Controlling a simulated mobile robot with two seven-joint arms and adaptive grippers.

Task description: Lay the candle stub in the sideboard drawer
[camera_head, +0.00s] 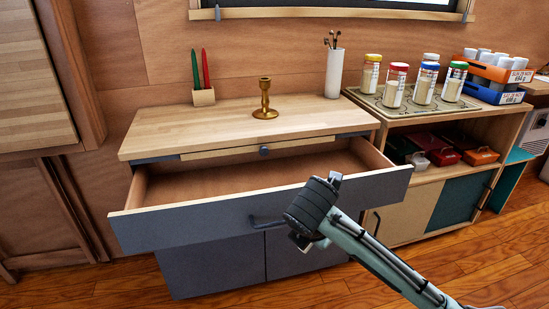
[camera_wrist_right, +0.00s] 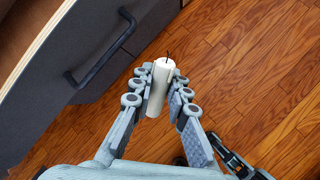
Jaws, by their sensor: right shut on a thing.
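The white candle stub (camera_wrist_right: 160,90) with a dark wick stands between the fingers of my right gripper (camera_wrist_right: 162,75) in the right wrist view. The gripper is shut on it, outside the drawer and above the wooden floor. In the head view my right wrist is in front of the drawer front, and the fingers and candle are hidden there. The sideboard drawer (camera_head: 190,226) is pulled open, and the part of its inside that shows is empty. The drawer's front and handle (camera_wrist_right: 100,50) are to the left of the gripper in the right wrist view. My left gripper is not in view.
The sideboard top (camera_head: 180,133) holds a brass candlestick (camera_head: 265,100), a block with green and red candles (camera_head: 203,96) and a white vase (camera_head: 334,74). A shelf unit (camera_head: 431,174) with jars stands on the right. The wooden floor (camera_wrist_right: 250,60) in front is clear.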

